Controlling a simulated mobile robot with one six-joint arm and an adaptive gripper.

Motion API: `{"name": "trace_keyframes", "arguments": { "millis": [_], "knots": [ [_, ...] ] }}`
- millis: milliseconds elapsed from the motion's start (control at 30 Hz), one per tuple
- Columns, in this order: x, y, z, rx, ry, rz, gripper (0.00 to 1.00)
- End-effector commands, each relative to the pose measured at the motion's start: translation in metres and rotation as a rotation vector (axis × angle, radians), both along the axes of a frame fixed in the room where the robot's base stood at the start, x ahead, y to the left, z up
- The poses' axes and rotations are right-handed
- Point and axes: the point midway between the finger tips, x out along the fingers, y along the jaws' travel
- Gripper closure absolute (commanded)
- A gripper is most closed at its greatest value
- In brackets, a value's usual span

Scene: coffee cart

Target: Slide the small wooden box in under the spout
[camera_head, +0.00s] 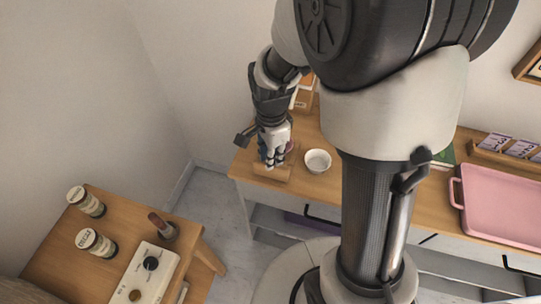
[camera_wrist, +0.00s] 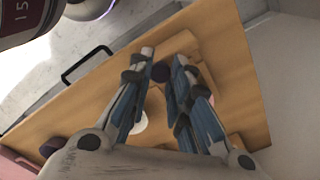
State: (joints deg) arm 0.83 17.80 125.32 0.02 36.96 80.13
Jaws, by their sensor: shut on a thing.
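My gripper (camera_head: 273,161) points down at the left end of the wooden counter, its fingertips close together at a light wooden piece (camera_head: 283,176), which seems to be the small wooden box. In the wrist view my gripper (camera_wrist: 162,55) has its fingers nearly together, and the light wooden box (camera_wrist: 185,40) shows at and beyond the tips. A small dark round thing (camera_wrist: 160,72) shows between the fingers. The fingers hide much of the box and its exact grip. I cannot make out the spout; a purplish thing (camera_head: 291,147) is partly hidden behind my gripper.
A white bowl (camera_head: 317,160) stands just right of my gripper. A wooden and white item (camera_head: 302,98) stands behind my arm. A pink tray (camera_head: 503,207) lies at the right. A separate low table (camera_head: 62,245) with jars stands at the left, with floor between.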

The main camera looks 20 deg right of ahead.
Motion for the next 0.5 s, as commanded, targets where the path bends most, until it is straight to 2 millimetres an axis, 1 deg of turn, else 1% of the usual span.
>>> {"name": "trace_keyframes", "arguments": {
  "millis": [300,400,500],
  "knots": [
    [0.069,-0.05,0.003,-0.001,-0.002,-0.005,1.0],
    [0.084,-0.061,0.003,0.0,-0.002,-0.002,1.0],
    [0.093,-0.067,0.002,-0.001,-0.003,-0.002,1.0]
  ]
}}
